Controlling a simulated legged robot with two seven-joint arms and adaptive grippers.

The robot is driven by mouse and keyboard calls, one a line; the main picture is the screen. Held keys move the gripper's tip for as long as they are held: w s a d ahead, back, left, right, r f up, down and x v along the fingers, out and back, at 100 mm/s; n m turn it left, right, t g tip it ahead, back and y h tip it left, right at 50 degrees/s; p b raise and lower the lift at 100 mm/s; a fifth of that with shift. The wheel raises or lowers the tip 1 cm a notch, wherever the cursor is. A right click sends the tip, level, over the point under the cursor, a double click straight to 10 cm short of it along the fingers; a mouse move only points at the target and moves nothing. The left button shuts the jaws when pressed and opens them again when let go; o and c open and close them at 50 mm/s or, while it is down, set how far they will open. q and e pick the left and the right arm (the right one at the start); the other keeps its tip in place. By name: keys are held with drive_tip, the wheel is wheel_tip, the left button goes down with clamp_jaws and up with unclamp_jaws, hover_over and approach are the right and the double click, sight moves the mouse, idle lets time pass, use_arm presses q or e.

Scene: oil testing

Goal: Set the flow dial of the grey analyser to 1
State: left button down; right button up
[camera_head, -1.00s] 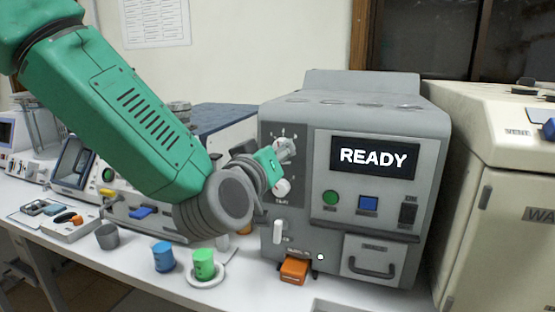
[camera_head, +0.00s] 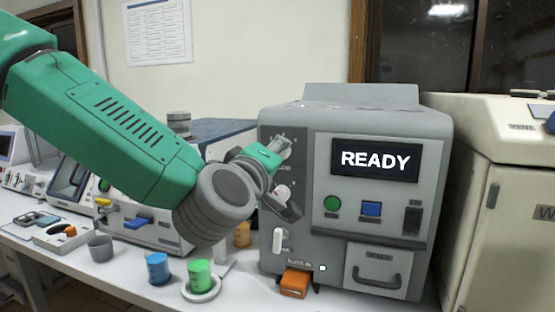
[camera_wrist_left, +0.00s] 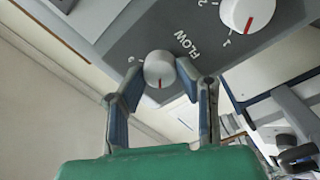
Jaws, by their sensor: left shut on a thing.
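The grey analyser (camera_head: 385,125) stands at the right with READY on its display (camera_head: 375,160). Its flow dial (camera_wrist_left: 158,66) is a pale round knob with a red mark, beside the word FLOW (camera_wrist_left: 187,43) in the left wrist view. The red mark points toward the bottom of that view; a figure that looks like 3 is beside the knob, and I cannot read the number at the mark. My left gripper (camera_head: 284,147) is at the upper left of the analyser's front. In the wrist view its fingers (camera_wrist_left: 160,88) are shut on the knob's sides. My right gripper is not in view.
A second white dial (camera_wrist_left: 247,12) with a red mark is beside the flow dial; it also shows in the head view (camera_head: 283,192). A white lever (camera_head: 278,241) and orange part (camera_head: 294,283) are below. Blue (camera_head: 158,268) and green (camera_head: 200,275) cups stand in front.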

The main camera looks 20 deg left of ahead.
use_arm(q)
drive_tip(key=shift+a+f, duration=0.1)
idle(0.3)
drive_tip(key=c, duration=1.5)
unclamp_jaws()
drive_tip(key=o, duration=0.3)
drive_tip(key=shift+w, duration=0.15)
drive_tip(key=s, duration=0.7)
drive_tip(key=shift+s+a+f, duration=0.15)
drive_tip(key=shift+a+f, duration=0.05)
drive_tip(key=shift+f, duration=0.05)
